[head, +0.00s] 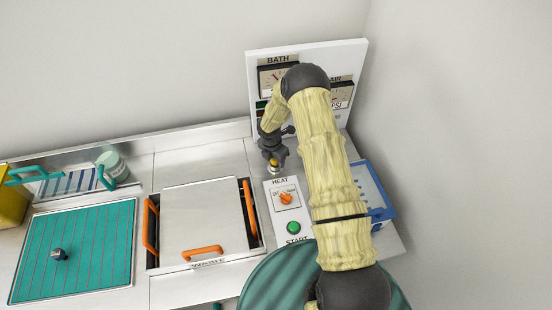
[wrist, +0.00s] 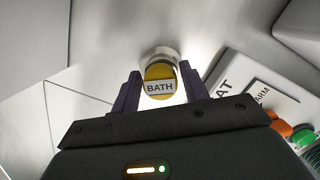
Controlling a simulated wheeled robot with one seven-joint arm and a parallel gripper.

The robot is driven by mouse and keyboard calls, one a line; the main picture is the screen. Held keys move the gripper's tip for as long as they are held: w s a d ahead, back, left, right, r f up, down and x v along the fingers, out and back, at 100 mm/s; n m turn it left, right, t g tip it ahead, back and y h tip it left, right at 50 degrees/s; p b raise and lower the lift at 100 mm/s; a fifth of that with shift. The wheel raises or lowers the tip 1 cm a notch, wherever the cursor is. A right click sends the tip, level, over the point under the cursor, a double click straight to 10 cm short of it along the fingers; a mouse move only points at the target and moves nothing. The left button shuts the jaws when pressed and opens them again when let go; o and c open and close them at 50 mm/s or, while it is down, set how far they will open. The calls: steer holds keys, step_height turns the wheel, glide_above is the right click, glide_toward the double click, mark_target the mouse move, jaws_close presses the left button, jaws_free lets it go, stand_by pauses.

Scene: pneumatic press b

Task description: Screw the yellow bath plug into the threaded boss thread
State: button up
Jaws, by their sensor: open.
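The yellow bath plug (wrist: 159,72) has a label reading BATH on its face. It sits at a round metal boss (wrist: 160,54) on the steel worktop; how deep it is seated I cannot tell. My gripper (wrist: 158,88) is open, with one dark finger on each side of the plug. Whether the fingers touch it I cannot tell. In the head view the plug (head: 274,162) shows as a small yellow spot below my gripper (head: 273,155), which points down at the worktop.
A control panel (head: 274,222) with an orange HEAT knob (head: 286,198) and green START button (head: 293,227) lies close by. An upright gauge board (head: 353,58) stands behind. Left are a lidded bay (head: 203,215) with orange handles and a teal mat (head: 100,250). A blue-rimmed tray (head: 383,212) is right.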

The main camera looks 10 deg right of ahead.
steer(key=shift+n, duration=0.9)
steer(key=shift+c, duration=0.3)
steer(key=c, duration=0.3)
steer(key=shift+m, duration=0.9)
steer(key=shift+f+m+b, duration=0.1)
steer(key=shift+m+b, duration=0.3)
steer(key=shift+b, duration=0.05)
steer(key=shift+m, duration=0.4)
